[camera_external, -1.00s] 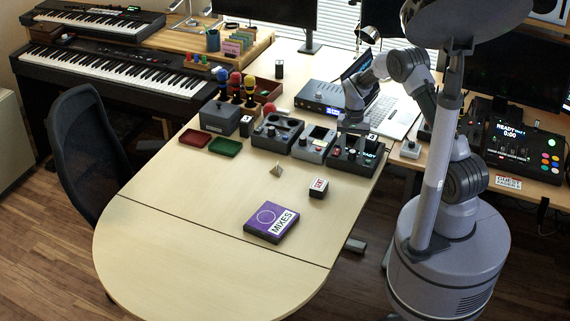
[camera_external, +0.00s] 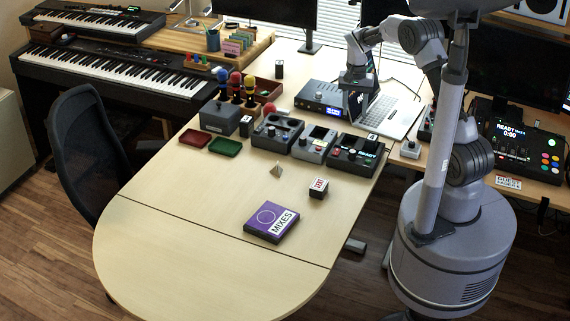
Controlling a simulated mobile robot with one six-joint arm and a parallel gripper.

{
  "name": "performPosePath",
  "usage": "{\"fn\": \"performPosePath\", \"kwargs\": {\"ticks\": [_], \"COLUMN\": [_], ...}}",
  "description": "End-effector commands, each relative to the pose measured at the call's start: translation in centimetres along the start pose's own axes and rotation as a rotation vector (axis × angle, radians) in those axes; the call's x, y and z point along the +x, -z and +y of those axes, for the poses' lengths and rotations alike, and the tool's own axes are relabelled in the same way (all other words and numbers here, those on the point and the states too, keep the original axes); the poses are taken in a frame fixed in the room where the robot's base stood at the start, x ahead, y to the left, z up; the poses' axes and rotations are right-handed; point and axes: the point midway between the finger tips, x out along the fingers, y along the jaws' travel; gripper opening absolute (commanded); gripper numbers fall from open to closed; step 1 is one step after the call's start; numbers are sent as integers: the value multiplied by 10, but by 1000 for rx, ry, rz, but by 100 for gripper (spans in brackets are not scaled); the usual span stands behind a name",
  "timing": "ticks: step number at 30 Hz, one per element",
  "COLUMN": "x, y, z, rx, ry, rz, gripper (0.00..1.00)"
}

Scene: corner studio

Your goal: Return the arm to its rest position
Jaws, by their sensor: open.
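My arm reaches up from its round grey base and bends over the back of the desk. My gripper (camera_external: 356,106) points down above the back right of the desk, between the blue-screened box (camera_external: 322,97) and the silver laptop (camera_external: 394,118). It is open, small in the picture, and I see nothing held in it.
A purple MIXES box (camera_external: 271,222), a small labelled block (camera_external: 318,188) and a small pyramid (camera_external: 276,170) sit on the desk. Grey control boxes (camera_external: 277,132), red and green trays (camera_external: 225,147) and microphones (camera_external: 250,88) stand left. The front of the desk is clear.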

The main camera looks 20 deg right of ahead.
Motion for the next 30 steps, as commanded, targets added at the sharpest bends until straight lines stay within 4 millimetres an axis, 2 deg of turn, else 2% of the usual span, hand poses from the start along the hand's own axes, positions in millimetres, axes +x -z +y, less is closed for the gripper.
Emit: {"fn": "performPosePath", "kwargs": {"ticks": [3,5,8,9,11,12,15,18,21,24,30], "x": [-1,-12,-60,-85,-119,-138,-165,-168,-160,-154,-152], "y": [0,-3,-22,-36,-63,-83,-138,-186,-216,-229,-232], "z": [0,4,23,36,60,77,119,152,171,179,180], "rx": [0,-4,-24,-38,-62,-80,-122,-160,-185,-198,-202], "ry": [2,15,75,109,165,201,288,354,396,415,418], "rz": [1,9,45,69,108,137,218,293,347,375,380], "gripper": [47,47,47,47,47,47,47,47,47,47,47]}}
